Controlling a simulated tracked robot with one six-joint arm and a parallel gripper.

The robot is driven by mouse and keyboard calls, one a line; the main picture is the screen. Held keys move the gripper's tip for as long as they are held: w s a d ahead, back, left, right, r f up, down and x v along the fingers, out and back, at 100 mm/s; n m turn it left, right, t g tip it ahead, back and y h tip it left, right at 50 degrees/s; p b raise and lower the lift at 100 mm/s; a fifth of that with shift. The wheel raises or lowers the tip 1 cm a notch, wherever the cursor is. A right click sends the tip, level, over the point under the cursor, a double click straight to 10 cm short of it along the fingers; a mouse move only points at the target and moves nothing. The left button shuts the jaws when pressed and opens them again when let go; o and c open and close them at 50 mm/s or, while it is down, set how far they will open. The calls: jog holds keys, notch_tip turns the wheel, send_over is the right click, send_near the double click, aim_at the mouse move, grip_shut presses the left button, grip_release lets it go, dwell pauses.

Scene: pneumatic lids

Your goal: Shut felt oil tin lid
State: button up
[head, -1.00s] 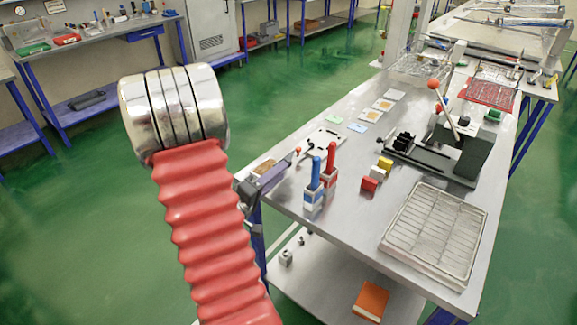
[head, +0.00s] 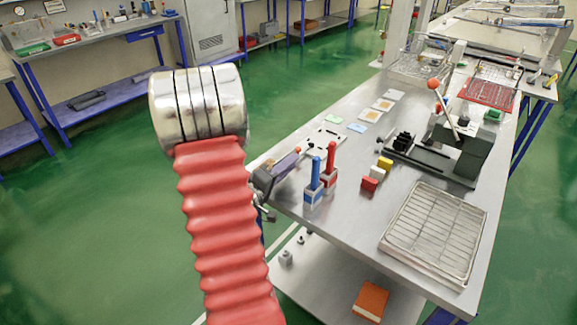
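I cannot pick out a felt oil tin or its lid for certain in the head view. My arm with its red ribbed sleeve stands in front of the table's left end and hides part of it.
The steel table (head: 345,215) carries red and blue upright handles (head: 323,172), small red and yellow blocks (head: 377,175), a wire rack (head: 433,232) and a dark lever press (head: 450,145). An orange box (head: 370,301) lies on the lower shelf. Green floor lies open at left.

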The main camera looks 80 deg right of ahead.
grip_shut()
jog(key=shift+a+f, duration=0.1)
jog(key=shift+w, duration=0.15)
